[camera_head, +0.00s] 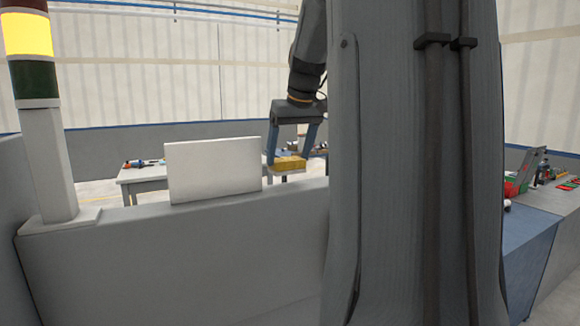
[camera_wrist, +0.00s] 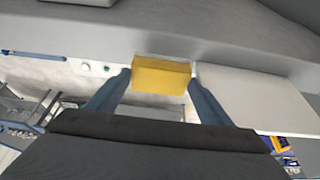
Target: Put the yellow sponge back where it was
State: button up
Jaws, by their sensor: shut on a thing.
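The yellow sponge (camera_head: 290,163) is a small block held between the blue fingers of my gripper (camera_head: 290,160) in the head view. My gripper points down and is shut on the sponge, just beyond the grey ledge and right of the white panel. In the wrist view the sponge (camera_wrist: 161,75) sits between the two blue fingertips of my gripper (camera_wrist: 161,76), and a grey surface runs behind it. I cannot tell whether the sponge touches anything below it.
A white upright panel (camera_head: 213,168) stands at the grey ledge (camera_head: 200,250). A light table (camera_head: 142,178) with tools is behind it. A signal post (camera_head: 38,130) stands at left. A blue-sided bench (camera_head: 530,235) with red and green items is at right.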

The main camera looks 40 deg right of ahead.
aim_at(291, 161)
jog(key=shift+f+p, duration=0.55)
jog(key=shift+f, duration=1.75)
jog(key=o, duration=0.9)
jog(key=shift+r, duration=0.1)
jog(key=b+v, duration=0.2)
jog(key=v, duration=0.9)
jog(key=shift+s+a+r+b, duration=0.1)
jog(key=shift+s+r+b, duration=0.1)
jog(key=shift+r+b, duration=0.15)
